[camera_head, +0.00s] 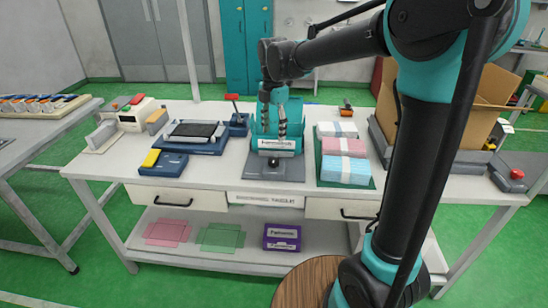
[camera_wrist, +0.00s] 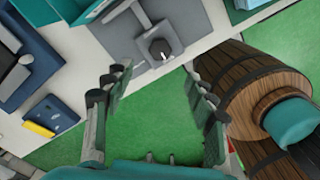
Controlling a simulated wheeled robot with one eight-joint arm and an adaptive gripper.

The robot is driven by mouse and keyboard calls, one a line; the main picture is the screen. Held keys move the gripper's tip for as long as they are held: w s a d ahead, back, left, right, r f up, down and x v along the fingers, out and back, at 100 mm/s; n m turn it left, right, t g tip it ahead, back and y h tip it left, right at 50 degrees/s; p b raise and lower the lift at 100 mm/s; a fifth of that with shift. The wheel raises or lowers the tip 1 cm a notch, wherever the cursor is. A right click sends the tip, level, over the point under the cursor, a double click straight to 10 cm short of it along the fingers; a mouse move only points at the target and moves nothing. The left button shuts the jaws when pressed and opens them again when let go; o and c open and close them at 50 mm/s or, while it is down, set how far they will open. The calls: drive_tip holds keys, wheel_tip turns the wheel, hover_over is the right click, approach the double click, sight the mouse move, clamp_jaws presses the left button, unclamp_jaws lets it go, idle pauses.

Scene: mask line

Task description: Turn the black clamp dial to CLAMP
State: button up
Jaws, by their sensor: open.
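The black clamp dial (camera_wrist: 160,48) sits on a small grey block on a grey plate (camera_wrist: 118,27) in the wrist view. It has a pale mark on its face; any lettering is too small to read. The dial (camera_head: 273,161) is a small dark knob near the table's front in the head view. My gripper (camera_wrist: 156,72) is open and empty. Its two fingers are spread apart, with the dial beyond and between the tips, not touched.
Left of the plate are a blue fixture with a black pad (camera_head: 194,132) and a blue box with a yellow button (camera_head: 151,158). Stacked mask packs (camera_head: 345,170) lie on the right. A cardboard box (camera_head: 497,88) stands farther right. My arm hides part of the table.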

sight(274, 160)
wheel_tip(274, 160, down, 11)
drive_tip(key=shift+f, duration=0.15)
idle(0.4)
drive_tip(key=c, duration=1.2)
